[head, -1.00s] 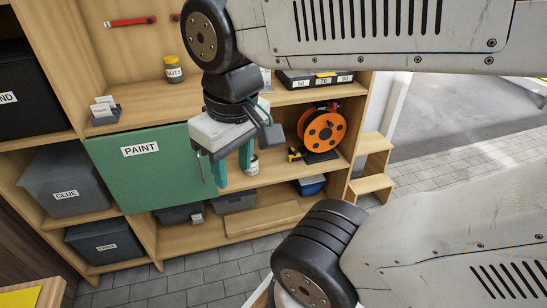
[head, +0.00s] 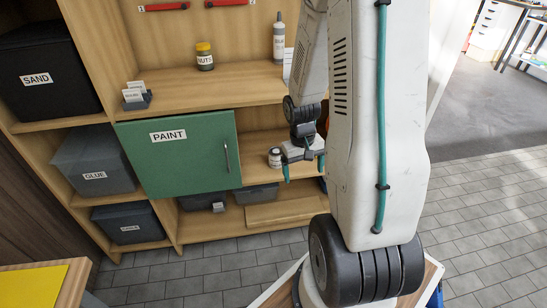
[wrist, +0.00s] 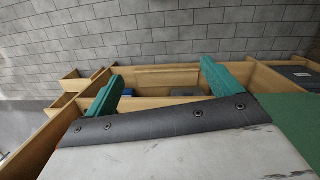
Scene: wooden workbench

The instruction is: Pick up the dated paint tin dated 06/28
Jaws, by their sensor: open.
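A green cabinet door labelled PAINT (head: 183,155) is shut in the head view, with a metal handle (head: 227,158) near its right edge. A small white tin (head: 275,157) stands on the open shelf just right of the door; its label is too small to read. My gripper (head: 304,172) is open and empty, in front of the shelf and to the right of that tin. Its two teal fingers stand wide apart in the wrist view (wrist: 160,85). No date is readable on any tin in view, and what is behind the green door is hidden.
A NUTS jar (head: 205,57), a white bottle (head: 279,38) and a small card holder (head: 136,96) stand on the upper shelf. Bins labelled SAND (head: 40,75) and GLUE (head: 93,165) are at left. The tiled floor (head: 480,225) at right is clear.

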